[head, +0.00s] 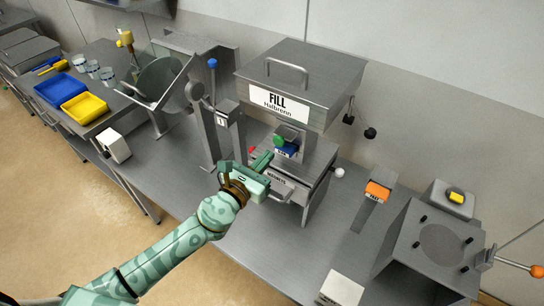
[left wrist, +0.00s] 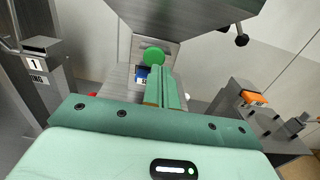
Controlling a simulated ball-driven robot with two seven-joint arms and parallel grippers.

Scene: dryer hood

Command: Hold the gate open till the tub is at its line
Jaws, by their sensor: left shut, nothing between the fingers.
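The steel hopper marked FILL (head: 285,103) stands at the middle of the bench. Below its spout is a round green knob (head: 279,141), perhaps the gate's handle; it also shows in the left wrist view (left wrist: 154,57). A small blue piece with a white label (head: 287,151), possibly the tub, sits just under the knob, partly hidden by my fingers in the left wrist view (left wrist: 142,76). My left gripper (head: 266,157) is shut and empty, its tips just short of the knob; contact cannot be told. No tub line can be made out. My right gripper is not in view.
A post marked 1 (head: 221,121) and a blue-knobbed lever (head: 212,63) stand left of the hopper. An orange block (head: 377,190) and a steel box (head: 430,245) are to the right. Yellow (head: 84,108) and blue trays (head: 60,89) lie far left.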

